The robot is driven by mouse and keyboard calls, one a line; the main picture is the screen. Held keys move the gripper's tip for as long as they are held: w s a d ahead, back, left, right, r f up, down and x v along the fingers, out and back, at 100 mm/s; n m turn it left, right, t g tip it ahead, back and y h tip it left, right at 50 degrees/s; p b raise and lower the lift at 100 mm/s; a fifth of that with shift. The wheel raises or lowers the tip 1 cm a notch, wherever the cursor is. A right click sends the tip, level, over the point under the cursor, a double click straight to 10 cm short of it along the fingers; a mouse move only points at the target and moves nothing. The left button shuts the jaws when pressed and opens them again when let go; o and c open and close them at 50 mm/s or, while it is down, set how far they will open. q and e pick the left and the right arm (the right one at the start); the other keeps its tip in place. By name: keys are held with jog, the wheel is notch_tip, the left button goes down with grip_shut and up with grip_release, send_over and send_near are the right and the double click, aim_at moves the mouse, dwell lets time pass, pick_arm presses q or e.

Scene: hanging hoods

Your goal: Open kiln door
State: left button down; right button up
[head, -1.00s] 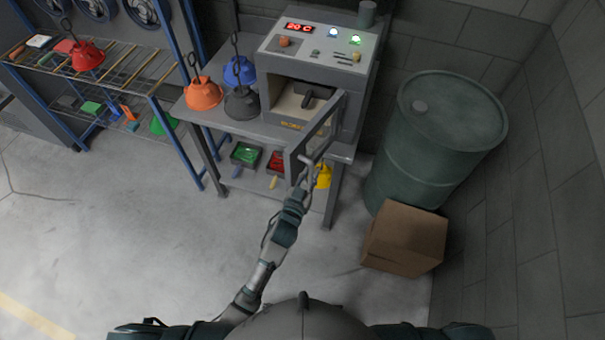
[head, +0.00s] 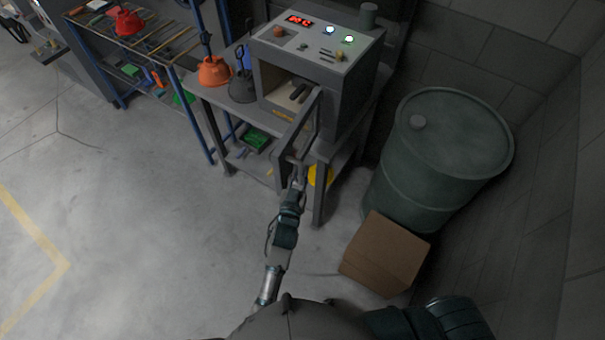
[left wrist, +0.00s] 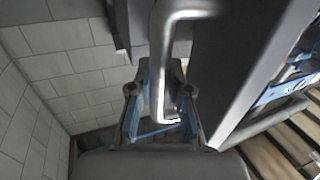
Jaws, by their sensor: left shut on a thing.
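The kiln (head: 340,85) is a grey box with a red display, standing on a metal table. My left gripper (head: 298,176) is at the outer side of the door. In the left wrist view the fingers (left wrist: 161,100) are shut on the door's metal handle (left wrist: 160,55), and the grey door panel (left wrist: 235,70) lies right of them. My right gripper cannot be made out in the head view.
A green drum (head: 440,160) and a cardboard box (head: 385,253) stand to the right by the wall. Orange (head: 214,72) and black (head: 242,88) hood-like items stand left of the kiln. The floor (head: 150,230) at the left is clear.

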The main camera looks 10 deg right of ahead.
pick_arm(q)
jog(key=shift+s+d, duration=0.1)
jog(key=shift+d, duration=0.1)
jog(key=shift+d+r, duration=0.1)
jog(key=shift+d, duration=0.15)
jog(key=shift+s+d, duration=0.2)
jog(key=shift+d, duration=0.2)
jog(key=c, duration=1.1)
grip_release()
jog(key=shift+d, duration=0.3)
jog(key=v, duration=1.2)
pick_arm(e)
jog(key=shift+s+d, duration=0.25)
jog(key=shift+d, duration=0.4)
pick_arm(q)
jog(key=shift+w+a+f, duration=0.1)
jog(key=shift+a+f, duration=0.1)
jog(key=shift+f, duration=0.05)
